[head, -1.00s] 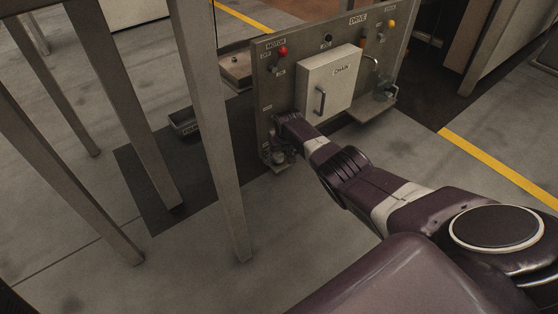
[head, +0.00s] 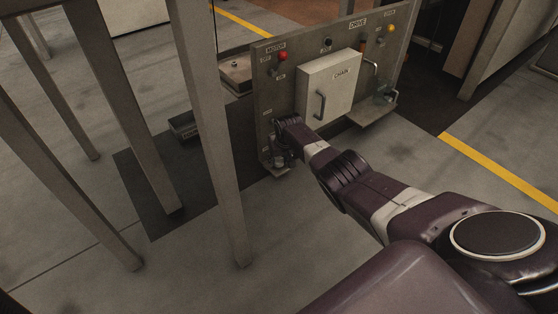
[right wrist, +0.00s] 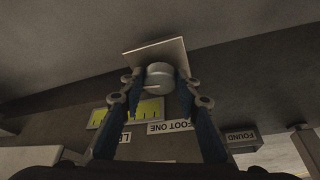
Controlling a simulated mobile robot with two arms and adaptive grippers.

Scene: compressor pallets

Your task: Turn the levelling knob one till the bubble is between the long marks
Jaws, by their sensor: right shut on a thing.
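The levelling knob, a round grey knob (right wrist: 160,75), sits between the two fingertips of my right gripper (right wrist: 159,84) in the right wrist view. The gripper is shut on it, with a finger on each side. A pale square plate (right wrist: 154,54) lies just beyond the knob. A yellow-green level vial (right wrist: 147,110) with dark marks shows behind the left finger, which partly hides it. I cannot make out the bubble. In the head view my right gripper (head: 283,157) is at the lower left corner of the grey panel (head: 283,95). My left gripper is not in view.
The panel carries a white chain box (head: 337,85) with a handle, a red motor button (head: 283,56) and a yellow button (head: 390,28). A label reading FOOT ONE (right wrist: 170,127) is near the knob. Metal legs (head: 205,110) stand to the left. Floor in front is open.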

